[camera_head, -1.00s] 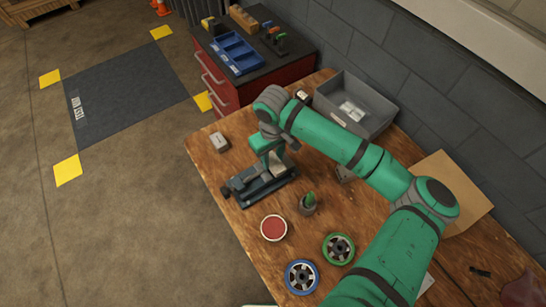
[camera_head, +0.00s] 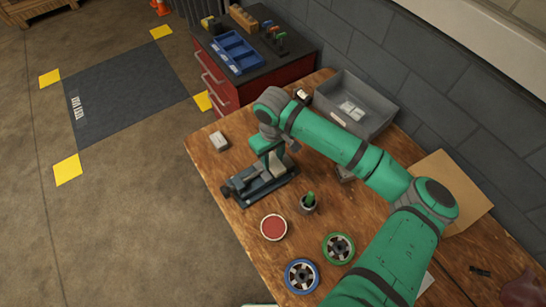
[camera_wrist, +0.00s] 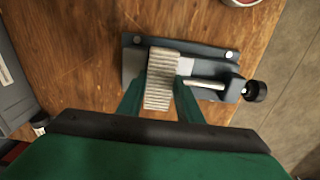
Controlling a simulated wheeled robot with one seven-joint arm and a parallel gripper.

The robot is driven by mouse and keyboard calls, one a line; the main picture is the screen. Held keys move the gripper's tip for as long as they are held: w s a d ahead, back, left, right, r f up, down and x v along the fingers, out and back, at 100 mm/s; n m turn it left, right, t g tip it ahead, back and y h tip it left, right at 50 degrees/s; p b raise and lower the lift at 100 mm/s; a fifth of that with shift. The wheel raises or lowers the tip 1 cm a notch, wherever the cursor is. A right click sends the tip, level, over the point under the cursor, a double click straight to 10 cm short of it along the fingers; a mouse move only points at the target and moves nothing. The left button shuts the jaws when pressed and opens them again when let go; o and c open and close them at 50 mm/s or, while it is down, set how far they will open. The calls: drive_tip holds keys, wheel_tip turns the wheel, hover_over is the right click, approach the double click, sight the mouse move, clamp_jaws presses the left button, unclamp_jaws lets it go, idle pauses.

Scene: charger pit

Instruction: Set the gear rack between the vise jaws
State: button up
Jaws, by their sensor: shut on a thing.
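The gear rack (camera_wrist: 161,77) is a grey, ribbed bar in the wrist view. My gripper (camera_wrist: 160,97) is shut on it, with a green finger on each side. The far end of the rack overlaps the dark grey vise (camera_wrist: 212,55), whose screw and black knob point right. From this view I cannot tell whether the rack is down between the jaws or above them. In the head view my gripper (camera_head: 275,163) is over the vise (camera_head: 262,187), and the rack is not clearly made out there.
On the wooden table (camera_head: 225,170), a red round tin (camera_head: 273,228), a small pot with a green top (camera_head: 309,203), and green (camera_head: 338,248) and blue (camera_head: 301,276) wheels lie near the vise.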

sight(272, 161)
drive_tip(key=shift+f, duration=0.5)
drive_tip(key=o, duration=1.2)
drive_tip(key=shift+w, duration=0.1)
drive_tip(key=shift+d, duration=0.15)
drive_tip(key=shift+a, duration=0.25)
drive_tip(key=shift+d, duration=0.15)
wheel_tip(272, 161, up, 11)
drive_tip(key=shift+f, duration=0.1)
idle(0.4)
